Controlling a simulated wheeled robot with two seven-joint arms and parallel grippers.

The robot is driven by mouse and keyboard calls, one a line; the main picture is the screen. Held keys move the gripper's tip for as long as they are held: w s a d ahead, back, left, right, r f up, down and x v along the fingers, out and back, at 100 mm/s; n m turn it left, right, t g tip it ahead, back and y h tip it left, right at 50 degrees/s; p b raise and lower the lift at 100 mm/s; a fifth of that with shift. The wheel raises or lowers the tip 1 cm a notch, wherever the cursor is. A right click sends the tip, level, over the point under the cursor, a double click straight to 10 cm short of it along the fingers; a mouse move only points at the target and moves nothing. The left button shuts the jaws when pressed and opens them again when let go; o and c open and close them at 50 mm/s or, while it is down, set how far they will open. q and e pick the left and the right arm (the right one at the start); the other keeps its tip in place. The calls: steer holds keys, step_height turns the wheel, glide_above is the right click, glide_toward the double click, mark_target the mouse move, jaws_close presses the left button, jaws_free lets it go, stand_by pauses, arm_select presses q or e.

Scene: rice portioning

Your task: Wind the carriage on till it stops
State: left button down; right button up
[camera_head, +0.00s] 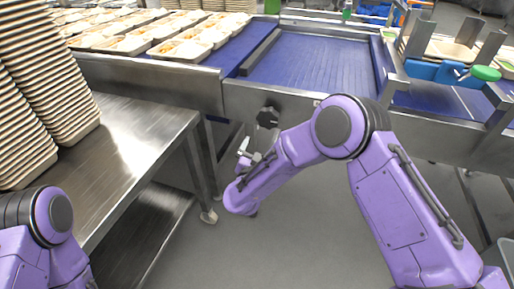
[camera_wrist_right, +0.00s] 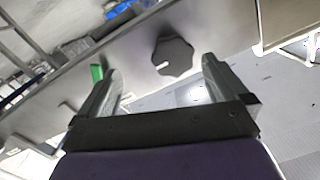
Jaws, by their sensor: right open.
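A dark lobed hand knob (camera_head: 268,117) sits on the steel side panel of the conveyor. In the right wrist view the knob (camera_wrist_right: 173,57) is ahead of my right gripper, with a small white mark on its left edge. My right gripper (camera_head: 250,153) is open and empty, just below and left of the knob in the head view. In the wrist view the knob shows between its two fingers, apart from them. A metal frame with a blue block (camera_head: 436,71), possibly the carriage, stands across the belt at the right. My left gripper is out of view; only my left arm shows.
Filled trays (camera_head: 181,50) lie on the blue belt at the upper left. Tall stacks of empty trays (camera_head: 38,95) stand on a steel table (camera_head: 140,125) at the left. Floor below the conveyor is clear.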

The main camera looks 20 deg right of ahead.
mark_target(267, 121)
steer(key=shift+m+h, duration=0.7)
steer(key=w+d+r+b, duration=0.1)
steer(key=w, duration=0.1)
steer(key=w+d+b, duration=0.1)
steer(key=w, duration=0.1)
steer(key=w+r+b, duration=0.1)
steer(key=w, duration=0.1)
steer(key=shift+w+d+r, duration=0.15)
steer(key=shift+d+r, duration=0.15)
steer(key=shift+d, duration=0.1)
steer(key=b+x, duration=0.1)
steer(key=x, duration=0.3)
steer(key=shift+w+r, duration=0.15)
steer(key=shift+w, duration=0.1)
steer(key=shift+w+d+r, duration=0.1)
steer(key=shift+w+d, duration=0.05)
steer(key=shift+w, duration=0.1)
steer(key=c, duration=0.8)
steer(key=shift+o, duration=0.2)
steer(key=n+p, duration=0.2)
steer(key=p, duration=0.1)
steer(key=shift+r, duration=0.25)
steer(key=shift+f+n, duration=0.1)
steer(key=shift+n, duration=0.4)
steer(key=shift+f, duration=0.2)
